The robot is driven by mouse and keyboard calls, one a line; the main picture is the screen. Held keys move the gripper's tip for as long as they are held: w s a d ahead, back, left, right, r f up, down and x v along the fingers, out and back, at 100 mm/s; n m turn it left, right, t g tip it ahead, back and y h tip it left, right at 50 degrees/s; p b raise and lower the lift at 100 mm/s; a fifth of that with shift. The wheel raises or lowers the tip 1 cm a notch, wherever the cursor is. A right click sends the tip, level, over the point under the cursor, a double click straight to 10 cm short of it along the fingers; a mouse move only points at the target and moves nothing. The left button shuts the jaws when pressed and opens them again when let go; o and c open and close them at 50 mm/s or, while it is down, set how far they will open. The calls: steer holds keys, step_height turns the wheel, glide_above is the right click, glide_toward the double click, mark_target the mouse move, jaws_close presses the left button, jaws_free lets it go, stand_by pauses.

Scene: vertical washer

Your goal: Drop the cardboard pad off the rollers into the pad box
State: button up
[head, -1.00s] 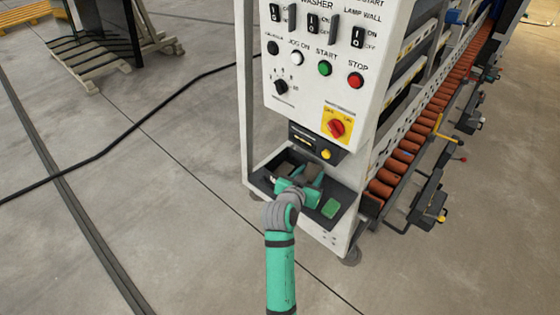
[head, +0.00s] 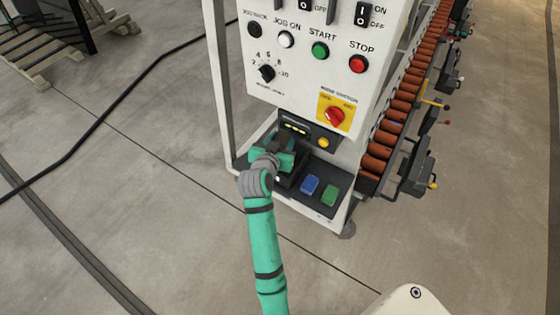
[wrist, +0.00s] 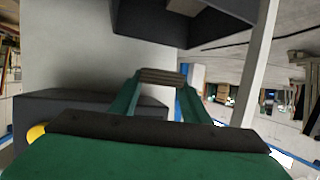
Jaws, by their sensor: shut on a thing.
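My gripper (head: 272,156) is at the left part of the black shelf on the front of the washer. In the wrist view its green fingers (wrist: 158,100) close on a small grey-brown ribbed piece, which looks like the cardboard pad (wrist: 161,77). The pad is hidden behind my gripper in the head view. A dark open-topped box (head: 288,179), which looks like the pad box, stands on the shelf just beside and under my gripper. My gripper covers part of it, so I cannot tell its contents. The orange rollers (head: 399,106) run back along the machine's right side.
A blue block (head: 310,186) and a green block (head: 329,195) lie on the shelf (head: 312,206) right of the box. A white post (head: 217,90) stands left. The floor in front is clear.

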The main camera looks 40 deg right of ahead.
steer(key=shift+f, duration=2.65)
steer(key=o, duration=1.1)
steer(key=shift+d, duration=0.1)
steer(key=v, duration=1.1)
steer(key=shift+d, duration=0.1)
